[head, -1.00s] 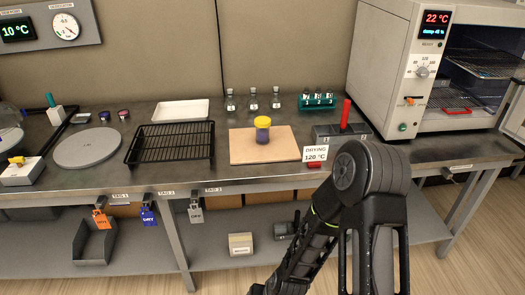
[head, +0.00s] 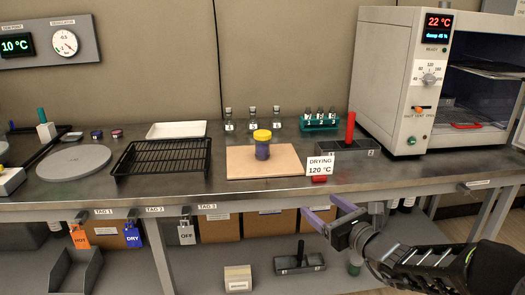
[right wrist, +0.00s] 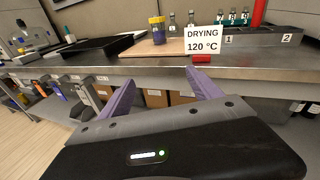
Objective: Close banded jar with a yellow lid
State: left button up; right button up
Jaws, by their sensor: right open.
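The jar (head: 262,152) stands upright on a tan board on the bench, with a dark blue-purple body and a yellow lid (head: 262,135) on top. I cannot tell whether the lid is fully seated. The jar also shows at the top of the right wrist view (right wrist: 158,34). My right gripper (head: 328,211) is open and empty, its purple fingers pointing toward the bench. It is in front of the bench's front edge, below and to the right of the jar, well apart from it. My left gripper is not in view.
The tan board (head: 285,162) is otherwise bare. A black rack (head: 165,158) stands left of it. A "DRYING 120 °C" sign (head: 320,166) stands at the bench edge between my right gripper and the holder with a red handle (head: 350,128). The oven (head: 400,75) stands at the right.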

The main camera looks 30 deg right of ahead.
aim_at(261, 149)
jog(key=i, duration=1)
